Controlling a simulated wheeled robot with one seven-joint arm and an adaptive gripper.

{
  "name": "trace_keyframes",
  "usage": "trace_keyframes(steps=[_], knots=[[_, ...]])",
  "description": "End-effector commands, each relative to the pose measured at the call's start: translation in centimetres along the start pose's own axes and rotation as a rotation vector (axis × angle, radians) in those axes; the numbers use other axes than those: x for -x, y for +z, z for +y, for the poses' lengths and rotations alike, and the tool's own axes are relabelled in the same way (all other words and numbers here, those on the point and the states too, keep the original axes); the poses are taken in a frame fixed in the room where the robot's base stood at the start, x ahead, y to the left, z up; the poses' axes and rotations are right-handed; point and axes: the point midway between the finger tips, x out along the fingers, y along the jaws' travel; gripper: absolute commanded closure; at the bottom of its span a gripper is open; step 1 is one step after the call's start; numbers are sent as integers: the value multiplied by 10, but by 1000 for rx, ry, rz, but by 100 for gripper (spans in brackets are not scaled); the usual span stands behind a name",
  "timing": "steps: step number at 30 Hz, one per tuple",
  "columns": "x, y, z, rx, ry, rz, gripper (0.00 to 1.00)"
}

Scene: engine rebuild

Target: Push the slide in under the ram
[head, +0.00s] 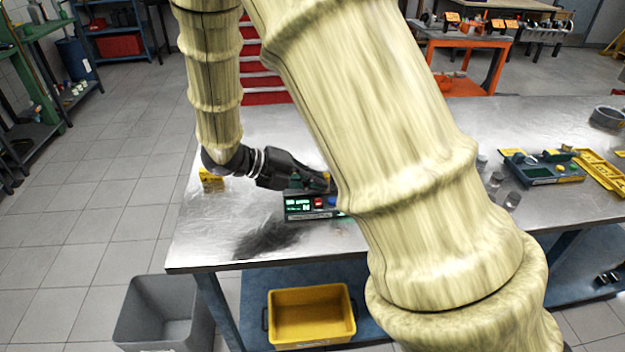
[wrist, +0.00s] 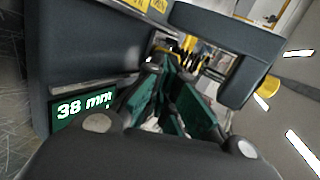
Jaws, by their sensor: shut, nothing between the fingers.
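The bench device (head: 305,208), a dark unit with a lit green display and a red button, stands on the metal table. My gripper (head: 322,182) is shut and empty at its top, reaching in from the left. My forearm hides the device's right side. In the wrist view my gripper (wrist: 178,72) points between dark grey blocks of the device. A display (wrist: 84,107) there reads "38 mm". A dark block (wrist: 225,45) stands at upper right, and yellow parts (wrist: 190,52) show just beyond the fingertips. I cannot tell the slide from the ram, or whether my fingertips touch either.
A small yellow object (head: 211,180) lies at the table's left edge. A yellow bin (head: 312,316) is below, and a grey bin (head: 165,312) stands on the floor. The table's front left is clear.

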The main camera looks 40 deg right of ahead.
Motion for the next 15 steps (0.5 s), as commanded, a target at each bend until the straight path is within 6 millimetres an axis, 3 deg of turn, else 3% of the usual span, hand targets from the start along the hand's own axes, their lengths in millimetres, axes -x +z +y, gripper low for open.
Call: trace_keyframes(steps=[8,15], knots=[[30,-4,16,0,-1,1,100],[73,-4,19,-5,2,2,100]])
